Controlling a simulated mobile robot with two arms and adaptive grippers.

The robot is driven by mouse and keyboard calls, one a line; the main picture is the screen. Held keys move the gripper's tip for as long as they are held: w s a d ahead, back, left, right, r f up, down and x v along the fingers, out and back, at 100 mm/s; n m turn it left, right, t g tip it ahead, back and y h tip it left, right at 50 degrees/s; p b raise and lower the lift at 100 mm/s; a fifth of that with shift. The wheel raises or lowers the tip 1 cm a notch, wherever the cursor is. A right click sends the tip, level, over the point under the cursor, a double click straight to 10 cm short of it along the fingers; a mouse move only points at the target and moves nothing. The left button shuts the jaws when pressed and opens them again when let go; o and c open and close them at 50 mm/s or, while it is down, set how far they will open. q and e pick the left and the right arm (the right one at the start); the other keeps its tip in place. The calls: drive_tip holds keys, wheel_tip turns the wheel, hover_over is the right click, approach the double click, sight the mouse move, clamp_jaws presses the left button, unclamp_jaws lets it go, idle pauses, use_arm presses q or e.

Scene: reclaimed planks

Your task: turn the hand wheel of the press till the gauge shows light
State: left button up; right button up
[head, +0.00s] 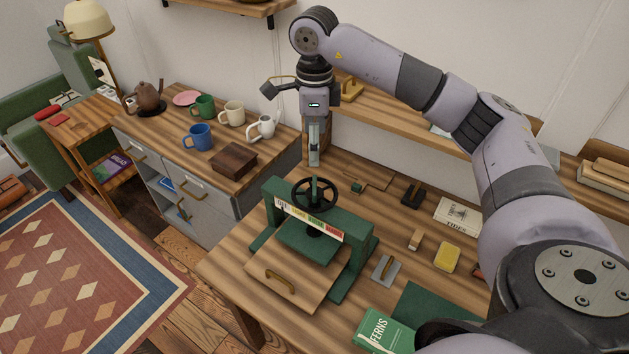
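The green press (306,236) stands on the plank workbench, with a board with a brass handle (280,277) at its front. Its dark hand wheel (314,194) sits on top, on an upright screw. The gauge (309,221) is a strip across the front of the press, with white, yellow, green and red bands from left to right. Its lettering is small, and I cannot read the pointer's position for certain. My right gripper (314,158) points down just above the far side of the wheel, seemingly apart from it. Its fingers look close together, seen edge-on. My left gripper is out of view.
Right of the press lie a grey metal tool (386,268), a yellow sponge-like block (446,257), a wooden block (415,239) and books, including a green one (383,332). A cabinet with mugs (197,137) and a brown box (234,160) stands to the left. A wall shelf runs behind.

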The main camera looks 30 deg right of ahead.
sight(315, 184)
wheel_tip(315, 184, down, 12)
drive_tip(key=p, duration=0.3)
drive_tip(key=shift+r, duration=0.25)
drive_tip(key=shift+f+p, duration=0.3)
drive_tip(key=shift+f, duration=0.4)
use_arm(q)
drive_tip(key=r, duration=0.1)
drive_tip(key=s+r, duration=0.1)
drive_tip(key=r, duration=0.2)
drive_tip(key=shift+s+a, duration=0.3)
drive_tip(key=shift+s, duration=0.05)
use_arm(e)
drive_tip(key=shift+c, duration=0.4)
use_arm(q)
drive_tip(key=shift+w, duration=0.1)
use_arm(e)
drive_tip(key=c, duration=1.1)
